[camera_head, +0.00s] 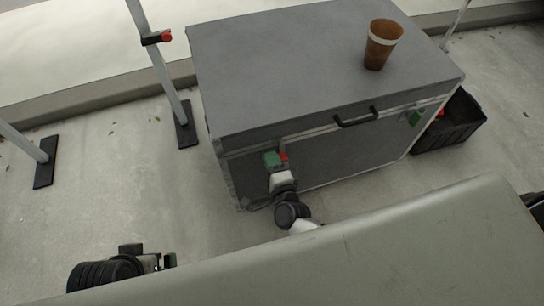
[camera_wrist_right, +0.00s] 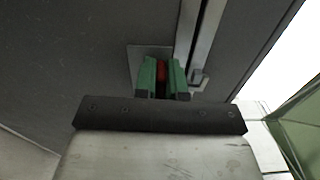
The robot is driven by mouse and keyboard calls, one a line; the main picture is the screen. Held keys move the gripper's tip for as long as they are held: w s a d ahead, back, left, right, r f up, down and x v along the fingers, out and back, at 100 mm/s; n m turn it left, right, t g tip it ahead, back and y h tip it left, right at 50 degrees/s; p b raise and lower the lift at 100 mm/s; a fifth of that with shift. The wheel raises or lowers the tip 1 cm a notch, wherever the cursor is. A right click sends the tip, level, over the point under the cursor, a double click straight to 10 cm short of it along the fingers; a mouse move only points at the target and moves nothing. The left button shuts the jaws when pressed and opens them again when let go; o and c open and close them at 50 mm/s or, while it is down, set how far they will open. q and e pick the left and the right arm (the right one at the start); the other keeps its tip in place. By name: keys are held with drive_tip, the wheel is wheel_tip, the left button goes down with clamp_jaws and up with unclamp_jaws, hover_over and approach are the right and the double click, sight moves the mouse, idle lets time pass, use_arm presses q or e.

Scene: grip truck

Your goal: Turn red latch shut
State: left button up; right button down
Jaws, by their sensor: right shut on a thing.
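A large grey case (camera_head: 300,70) stands on the pavement with its lid down. The red latch (camera_head: 284,157) sits on the case's front, near the left corner under the lid edge. My right gripper (camera_head: 275,160), with green fingers, is at the latch. In the right wrist view the red latch (camera_wrist_right: 162,70) shows between the two green fingers (camera_wrist_right: 162,80), which are shut on it. The fingers hide most of the latch, so its exact angle is hard to tell. My left gripper (camera_head: 150,256) is low at the left, away from the case, its fingers apart and empty.
A brown cup (camera_head: 383,45) stands on the lid. A black crate (camera_head: 455,122) stands beside the case. Metal stands (camera_head: 165,75) are at the left.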

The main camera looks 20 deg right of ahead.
drive_tip(key=shift+f+n, duration=0.1)
drive_tip(key=shift+n, duration=0.3)
drive_tip(key=c, duration=1.2)
unclamp_jaws()
drive_tip(key=shift+s, duration=0.1)
drive_tip(key=s+p, duration=0.1)
drive_tip(key=s, duration=0.9)
drive_tip(key=shift+s+d, duration=0.15)
drive_tip(key=shift+s, duration=0.15)
